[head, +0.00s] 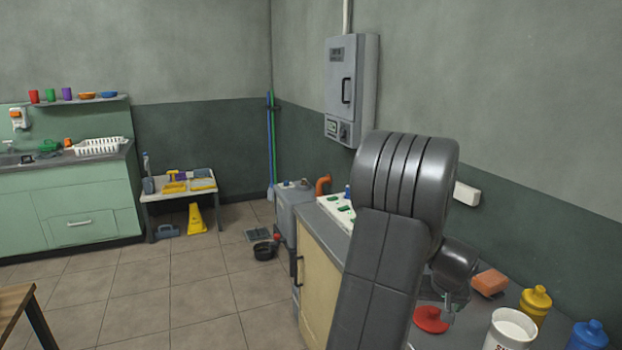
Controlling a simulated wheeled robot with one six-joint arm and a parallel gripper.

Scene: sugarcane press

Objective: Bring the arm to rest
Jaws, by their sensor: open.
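My arm rises in the front right of the head view, its dark grey links bent over at a large ribbed joint. My gripper (447,304) shows only in small part below the wrist, beside the forearm and above the counter. It is open, and I see nothing held in it. A red round object (430,320) lies on the counter just under it; whether they touch cannot be told. The forearm hides part of the counter.
The counter (475,325) holds an orange-brown block (490,283), a yellow bottle (535,303), a white tub (509,330) and a blue bottle (588,336). A grey wall cabinet (351,88) hangs behind. Tiled floor (170,300) is open at left; a yellow floor sign (196,219) stands farther back.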

